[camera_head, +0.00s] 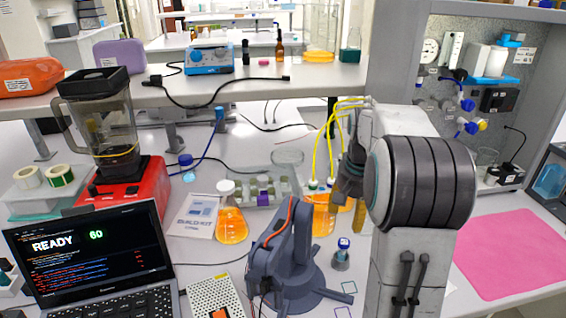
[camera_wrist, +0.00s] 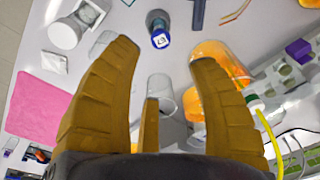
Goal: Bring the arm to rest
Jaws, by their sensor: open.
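My gripper (camera_head: 357,205) hangs from my raised grey arm at right of centre in the head view, pointing down above the bench beside the orange-liquid vessel (camera_head: 322,215). In the wrist view my gripper (camera_wrist: 165,56) has its ochre fingers spread wide, with nothing between them. Below it there are a small blue-capped vial (camera_wrist: 160,32), a whitish cup (camera_wrist: 161,92) and the orange vessel (camera_wrist: 225,62) partly behind the right finger. How far the fingertips are from these things is hard to tell.
A dark blue-grey device (camera_head: 290,262) stands at the front centre, close to the blue-capped vial (camera_head: 342,252). Yellow tubes (camera_head: 330,135) arch near my gripper. A laptop (camera_head: 95,258) and orange flask (camera_head: 231,222) are to the left. A pink mat (camera_head: 515,250) lies bare at right.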

